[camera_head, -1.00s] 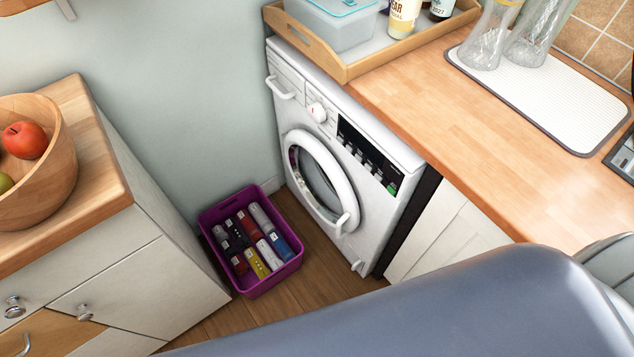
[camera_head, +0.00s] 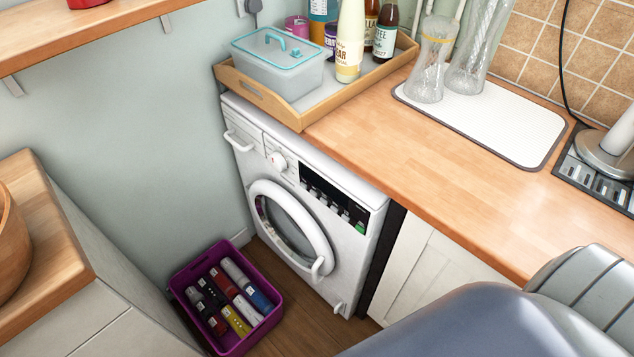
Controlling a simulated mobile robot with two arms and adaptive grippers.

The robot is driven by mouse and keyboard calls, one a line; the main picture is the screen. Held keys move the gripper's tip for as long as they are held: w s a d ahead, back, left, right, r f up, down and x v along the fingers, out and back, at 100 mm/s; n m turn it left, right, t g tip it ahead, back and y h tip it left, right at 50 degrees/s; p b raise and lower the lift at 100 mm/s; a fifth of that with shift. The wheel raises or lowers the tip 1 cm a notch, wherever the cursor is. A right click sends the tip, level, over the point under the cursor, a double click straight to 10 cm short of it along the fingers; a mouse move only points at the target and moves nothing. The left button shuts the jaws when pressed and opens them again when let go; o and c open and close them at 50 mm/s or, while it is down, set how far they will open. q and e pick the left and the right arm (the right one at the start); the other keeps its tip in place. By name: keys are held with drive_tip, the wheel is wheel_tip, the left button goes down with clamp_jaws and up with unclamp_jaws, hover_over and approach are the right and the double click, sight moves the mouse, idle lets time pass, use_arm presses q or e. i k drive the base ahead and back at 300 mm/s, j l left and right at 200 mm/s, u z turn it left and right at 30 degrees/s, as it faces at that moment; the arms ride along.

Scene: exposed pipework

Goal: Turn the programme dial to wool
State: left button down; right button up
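The white washing machine (camera_head: 292,262) stands under the worktop, its front turned to me. Its round programme dial (camera_head: 278,161) is white with a small red mark and sits on the upper left of the front, right of the drawer handle (camera_head: 239,141). The programme lettering around the dial is too small to read. The round door (camera_head: 290,222) looks shut. A dark panel (camera_head: 333,197) with several buttons and a green one is right of the dial. Neither gripper is in view; only a grey-blue part of my arm shows at the lower right.
A cabinet (camera_head: 125,330) stands at left. The worktop's middle (camera_head: 420,145) is clear.

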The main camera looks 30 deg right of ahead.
sight(277, 160)
drive_tip(key=i+j, duration=0.2)
drive_tip(key=j, duration=0.15)
drive_tip(key=i+j+u, duration=0.1)
drive_tip(key=j, duration=0.25)
drive_tip(key=i+j, duration=0.25)
drive_tip(key=j+u, duration=0.05)
drive_tip(key=j, duration=0.05)
